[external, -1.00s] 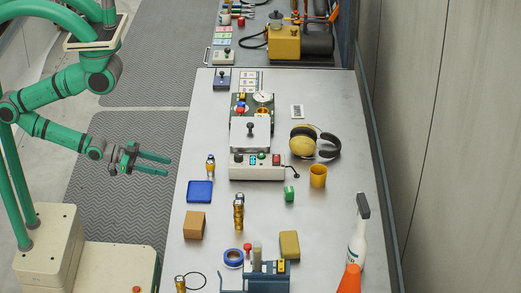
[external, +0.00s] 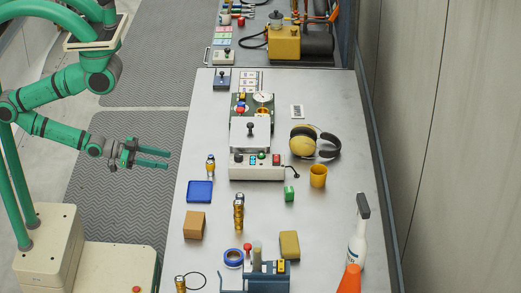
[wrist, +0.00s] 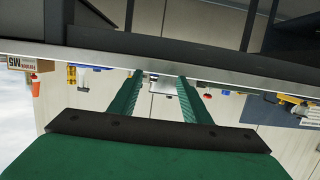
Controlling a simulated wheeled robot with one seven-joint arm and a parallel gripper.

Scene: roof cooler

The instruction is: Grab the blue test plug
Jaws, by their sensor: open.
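My gripper (external: 168,159) is open and empty, left of the metal table and pointing toward it. In the wrist view its two green fingers (wrist: 160,76) are spread apart with nothing between them. A small brass fitting with what looks like a blue band (external: 210,166) stands on the table just above the blue tray, to the right of my gripper and apart from it. Similar brass fittings (external: 239,212) stand nearer the front. I cannot tell for certain which one is the blue test plug. In the wrist view the table things are small and partly hidden behind the table edge.
The table (external: 340,215) also holds a blue tray (external: 199,191), a tan block (external: 194,225), a control box (external: 257,172), a yellow cup (external: 318,176), ear defenders (external: 304,146) and a spray bottle (external: 357,245). The table's left edge lies between my gripper and these things.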

